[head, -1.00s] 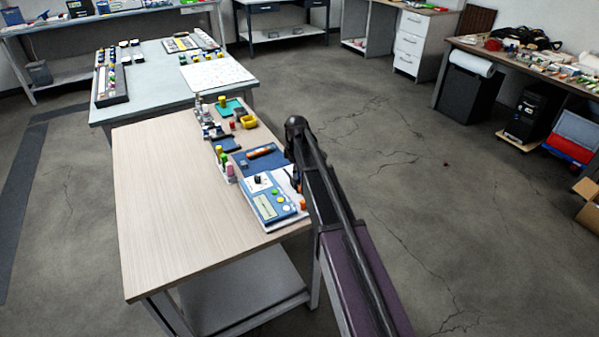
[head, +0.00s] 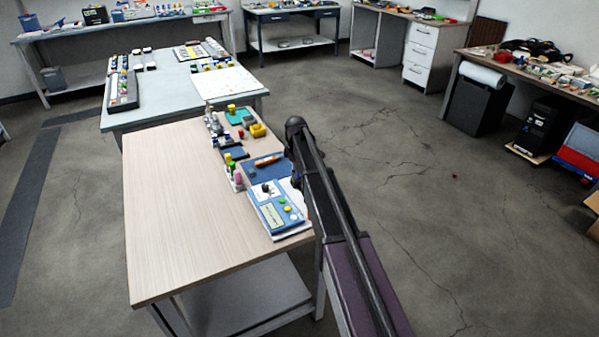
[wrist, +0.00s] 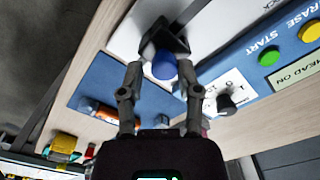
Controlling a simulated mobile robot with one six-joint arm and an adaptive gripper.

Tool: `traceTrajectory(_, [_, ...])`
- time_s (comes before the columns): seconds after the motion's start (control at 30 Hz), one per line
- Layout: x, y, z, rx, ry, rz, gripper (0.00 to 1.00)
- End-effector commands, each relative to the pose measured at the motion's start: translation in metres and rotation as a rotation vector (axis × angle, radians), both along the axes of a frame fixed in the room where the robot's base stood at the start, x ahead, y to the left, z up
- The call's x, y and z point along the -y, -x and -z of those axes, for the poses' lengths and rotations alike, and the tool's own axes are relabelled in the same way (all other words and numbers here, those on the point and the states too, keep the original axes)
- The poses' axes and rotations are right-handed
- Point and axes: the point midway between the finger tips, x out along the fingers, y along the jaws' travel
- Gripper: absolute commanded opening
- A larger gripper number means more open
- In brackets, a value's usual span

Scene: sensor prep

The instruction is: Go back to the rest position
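My gripper (wrist: 160,66) shows in the wrist view with its two fingers spread apart. A round blue-topped piece (wrist: 163,66) in a black holder (wrist: 160,40) appears between and beyond the fingertips, with small gaps on both sides. Beside it is the blue and white device (wrist: 265,60) with a green START button (wrist: 269,56), a yellow button (wrist: 310,31) and a black knob (wrist: 226,103). In the head view the device (head: 275,215) sits at the right edge of the wooden table (head: 180,220).
A blue mat (head: 262,167) with an orange-handled tool (head: 267,161) lies behind the device. Several small coloured parts stand farther back. A pale table (head: 160,105) stands behind the wooden one. The left of the wooden table is bare, and the floor to the right is open.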

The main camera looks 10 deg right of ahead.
Motion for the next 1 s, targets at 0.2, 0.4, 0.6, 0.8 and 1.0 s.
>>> traceTrajectory(0.2, [-0.001,-0.004,-0.001,0.004,-0.002,0.0,0.68])
traceTrajectory(0.4, [-0.001,-0.002,0.0,0.003,-0.003,-0.001,0.68])
traceTrajectory(0.6, [-0.001,-0.001,-0.002,0.001,-0.003,-0.001,0.68])
traceTrajectory(0.8, [-0.001,-0.001,-0.014,0.001,-0.003,-0.001,0.68])
traceTrajectory(1.0, [-0.001,-0.001,-0.04,0.001,-0.003,-0.001,0.68])
